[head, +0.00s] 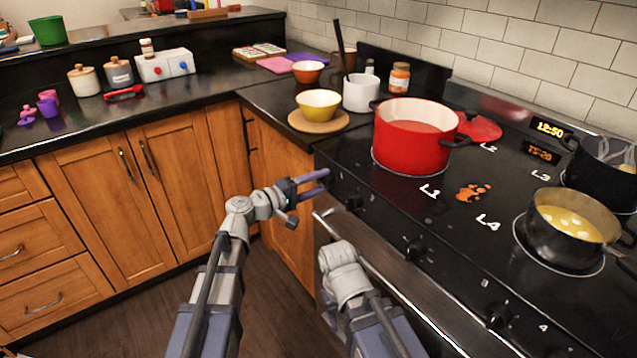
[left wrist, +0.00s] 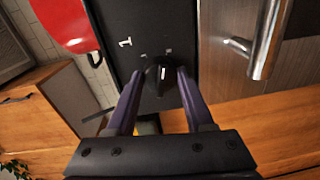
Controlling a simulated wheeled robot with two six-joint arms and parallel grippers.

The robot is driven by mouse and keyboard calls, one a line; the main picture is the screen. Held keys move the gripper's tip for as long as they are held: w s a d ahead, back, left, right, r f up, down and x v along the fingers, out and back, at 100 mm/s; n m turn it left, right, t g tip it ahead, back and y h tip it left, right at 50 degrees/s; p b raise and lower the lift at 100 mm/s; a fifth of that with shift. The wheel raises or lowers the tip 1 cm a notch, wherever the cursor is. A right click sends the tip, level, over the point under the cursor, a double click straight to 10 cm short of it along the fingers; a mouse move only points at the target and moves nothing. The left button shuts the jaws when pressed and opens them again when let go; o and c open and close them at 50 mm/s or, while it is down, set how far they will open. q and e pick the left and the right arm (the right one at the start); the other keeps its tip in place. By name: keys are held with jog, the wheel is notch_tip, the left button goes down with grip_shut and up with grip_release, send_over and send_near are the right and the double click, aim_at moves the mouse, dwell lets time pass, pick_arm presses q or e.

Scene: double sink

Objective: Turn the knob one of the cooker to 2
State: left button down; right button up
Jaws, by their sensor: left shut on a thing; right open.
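The cooker (head: 445,215) fills the right side of the head view. In the left wrist view, a black knob (left wrist: 160,77) sits on the dark panel with a white "1" beside it, so it is knob one. My left gripper (head: 326,181) is at the cooker's left front edge, its purple fingers closed on either side of this knob. In the head view the dark fingertip area hides the knob's setting; the small dial marks in the wrist view are too small to read. My right arm (head: 350,285) is low in front of the cooker; its fingers are not seen.
A red pot (head: 410,138) and a steel pot (head: 565,230) with yellow contents stand on the cooktop. Another knob (head: 497,315) is further right along the front. The oven handle (head: 385,272) juts out below. A yellow bowl (head: 318,104) stands on the counter left of the cooker.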

pick_arm(q)
jog(key=shift+s+m, duration=0.1)
jog(key=shift+m, duration=1.1)
jog(key=shift+c, duration=1.4)
grip_release()
jog(key=v, duration=0.7)
jog(key=shift+s+a, duration=0.25)
